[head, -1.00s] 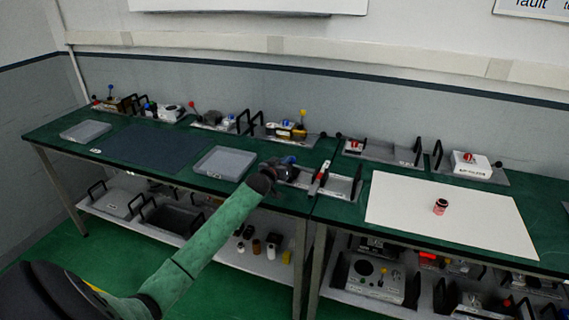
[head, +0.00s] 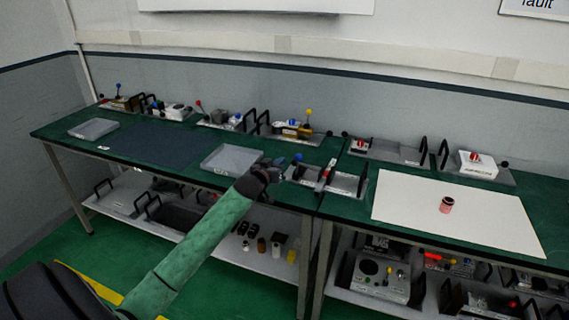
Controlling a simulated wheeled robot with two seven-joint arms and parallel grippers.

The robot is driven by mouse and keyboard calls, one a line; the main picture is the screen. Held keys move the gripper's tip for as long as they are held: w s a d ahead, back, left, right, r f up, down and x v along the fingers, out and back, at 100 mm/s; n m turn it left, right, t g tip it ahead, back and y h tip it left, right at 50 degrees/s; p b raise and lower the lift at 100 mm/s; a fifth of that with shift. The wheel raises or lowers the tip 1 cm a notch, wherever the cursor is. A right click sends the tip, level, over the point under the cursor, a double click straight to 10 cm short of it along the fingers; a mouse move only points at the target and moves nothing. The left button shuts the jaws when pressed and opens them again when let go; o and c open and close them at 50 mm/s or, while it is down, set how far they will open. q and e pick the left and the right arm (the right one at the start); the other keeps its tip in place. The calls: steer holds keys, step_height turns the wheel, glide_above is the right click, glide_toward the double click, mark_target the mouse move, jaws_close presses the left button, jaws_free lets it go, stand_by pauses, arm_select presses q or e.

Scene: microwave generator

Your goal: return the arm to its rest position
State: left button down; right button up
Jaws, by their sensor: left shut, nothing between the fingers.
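My left arm (head: 205,240) comes in from the lower left, in a green sleeve, and reaches to the front edge of the green workbench (head: 150,125). My left gripper (head: 284,162) is small and dark at the arm's end. It is shut and empty, just left of a metal tray (head: 346,184) with black handles and a red-and-white part. Whether it touches the tray cannot be told. My right gripper is out of view.
A grey tray (head: 232,158) lies close beside the gripper. A white board (head: 480,222) with a small red-black cylinder (head: 446,205) lies at right. Trays with devices line the back. A lower shelf (head: 255,258) holds boxes and several small bottles. Green floor is free at front left.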

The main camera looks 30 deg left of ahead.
arm_select(q)
steer(key=shift+s+d+r+b, duration=0.15)
steer(key=shift+s+b, duration=0.25)
steer(key=shift+s, duration=1.1)
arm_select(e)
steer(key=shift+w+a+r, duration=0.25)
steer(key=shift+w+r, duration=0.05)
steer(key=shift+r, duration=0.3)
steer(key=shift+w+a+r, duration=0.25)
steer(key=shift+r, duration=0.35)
